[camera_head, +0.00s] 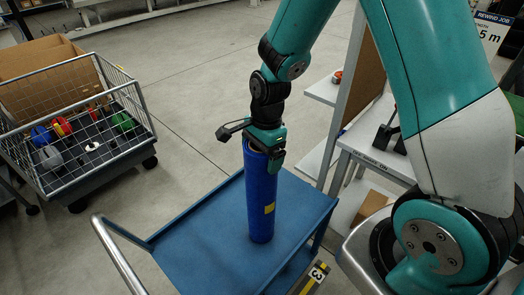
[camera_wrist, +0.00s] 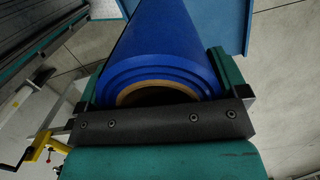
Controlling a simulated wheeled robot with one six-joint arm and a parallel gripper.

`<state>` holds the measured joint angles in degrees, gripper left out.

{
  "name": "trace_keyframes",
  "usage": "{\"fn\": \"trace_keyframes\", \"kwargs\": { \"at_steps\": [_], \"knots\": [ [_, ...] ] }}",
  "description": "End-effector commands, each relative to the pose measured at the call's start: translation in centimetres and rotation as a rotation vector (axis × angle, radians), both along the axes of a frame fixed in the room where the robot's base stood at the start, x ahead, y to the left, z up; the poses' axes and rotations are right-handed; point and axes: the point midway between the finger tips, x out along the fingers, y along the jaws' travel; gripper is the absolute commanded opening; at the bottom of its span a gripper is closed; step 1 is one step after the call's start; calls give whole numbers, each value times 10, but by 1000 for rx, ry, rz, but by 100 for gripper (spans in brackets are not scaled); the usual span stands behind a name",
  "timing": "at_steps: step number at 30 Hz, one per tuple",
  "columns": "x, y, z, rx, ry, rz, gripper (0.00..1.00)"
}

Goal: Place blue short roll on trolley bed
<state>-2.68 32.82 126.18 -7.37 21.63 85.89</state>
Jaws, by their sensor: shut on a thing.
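The blue short roll (camera_head: 261,195) is upright in the head view, with a small yellow label on its side. My gripper (camera_head: 267,142) is shut on its upper end. The roll's lower end appears over the blue trolley bed (camera_head: 200,240); I cannot tell whether it touches the bed. In the wrist view the roll (camera_wrist: 165,45) lies between the two fingers of my gripper (camera_wrist: 160,90), its open brown core end facing the camera. A part of the blue trolley bed (camera_wrist: 215,25) shows behind the roll.
The trolley's metal push handle (camera_head: 118,255) is at the lower left. A wire cart (camera_head: 75,130) with colourful spools and a cardboard box stands at the left. A white bench (camera_head: 375,150) stands right of the trolley. The bed around the roll is bare.

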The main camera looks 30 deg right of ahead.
Motion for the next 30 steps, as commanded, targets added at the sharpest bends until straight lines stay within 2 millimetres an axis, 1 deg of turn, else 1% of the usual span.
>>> {"fn": "trace_keyframes", "kwargs": {
  "at_steps": [3,4,5,10,14,17,24,27,30],
  "knots": [
    [1,0,-1,1,-4,1,18],
    [0,0,-2,0,0,0,99],
    [0,0,-2,0,0,0,100],
    [0,0,-2,0,0,0,100],
    [0,0,4,0,-1,0,100],
    [1,-2,18,0,-5,-1,100],
    [3,-9,71,0,-8,-2,100],
    [3,-11,91,0,-6,-2,100],
    [3,-13,106,1,-4,0,100]
  ]
}}
